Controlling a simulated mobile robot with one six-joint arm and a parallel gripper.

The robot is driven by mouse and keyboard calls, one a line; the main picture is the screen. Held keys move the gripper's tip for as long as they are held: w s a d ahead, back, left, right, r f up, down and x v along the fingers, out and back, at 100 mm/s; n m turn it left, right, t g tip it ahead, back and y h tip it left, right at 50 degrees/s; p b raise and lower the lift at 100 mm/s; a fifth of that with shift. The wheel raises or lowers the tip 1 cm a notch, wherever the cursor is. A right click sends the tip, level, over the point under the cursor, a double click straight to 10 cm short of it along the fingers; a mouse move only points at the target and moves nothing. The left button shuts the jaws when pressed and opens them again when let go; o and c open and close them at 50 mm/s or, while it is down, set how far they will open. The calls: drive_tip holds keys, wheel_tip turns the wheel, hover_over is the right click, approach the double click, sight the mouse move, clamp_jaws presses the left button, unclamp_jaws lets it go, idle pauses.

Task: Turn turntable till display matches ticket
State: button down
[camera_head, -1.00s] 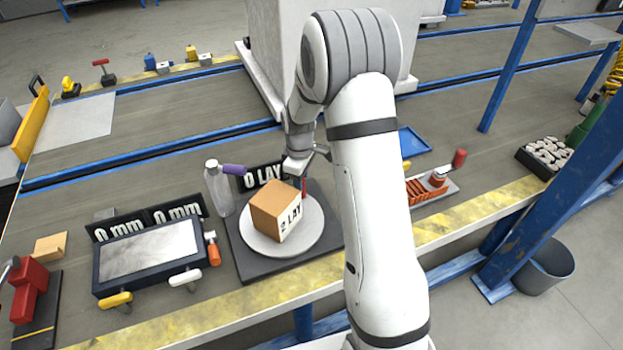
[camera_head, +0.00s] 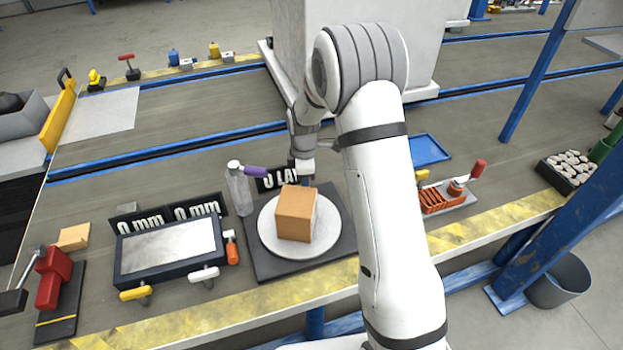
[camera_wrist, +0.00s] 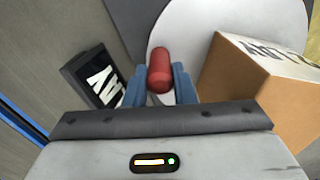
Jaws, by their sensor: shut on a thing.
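The turntable is a pale round disc (camera_head: 275,240) on a dark square base (camera_head: 262,262). A brown box (camera_head: 295,213) stands on it, a plain face toward the head camera. Its lettered face shows in the wrist view (camera_wrist: 262,88), along its upper edge. My gripper (camera_wrist: 159,86) is shut on a red upright peg (camera_wrist: 159,70) near the disc's rim. In the head view, my gripper (camera_head: 303,180) is behind the box and the peg is hidden. A black sign (camera_head: 268,184) with white letters, partly covered, stands behind the disc; which text is the ticket, I cannot tell.
A grey-screened panel (camera_head: 165,250) with "0 mm" signs and an orange-handled tool (camera_head: 232,250) are further left. An orange rack (camera_head: 440,198) is right, beyond my arm.

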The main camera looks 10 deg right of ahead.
drive_tip(key=shift+w+a+r+n+p, duration=0.15)
drive_tip(key=shift+w+a+n+p, duration=0.1)
drive_tip(key=shift+a+n, duration=0.45)
drive_tip(key=shift+w+a+r+n+p, duration=0.1)
drive_tip(key=shift+w+a+n, duration=0.15)
drive_tip(key=shift+a+n, duration=0.45)
drive_tip(key=shift+s+a+n+p, duration=0.1)
drive_tip(key=shift+a+n+p, duration=0.2)
drive_tip(key=shift+a+n, duration=0.9)
drive_tip(key=shift+n, duration=0.4)
drive_tip(key=c, duration=1.2)
unclamp_jaws()
drive_tip(key=shift+d+f, duration=0.1)
drive_tip(key=shift+f, duration=0.05)
drive_tip(key=shift+s, duration=0.1)
wheel_tip(320, 180, up, 8)
drive_tip(key=p, duration=0.1)
drive_tip(key=shift+f, duration=0.15)
drive_tip(key=shift+c, duration=0.5)
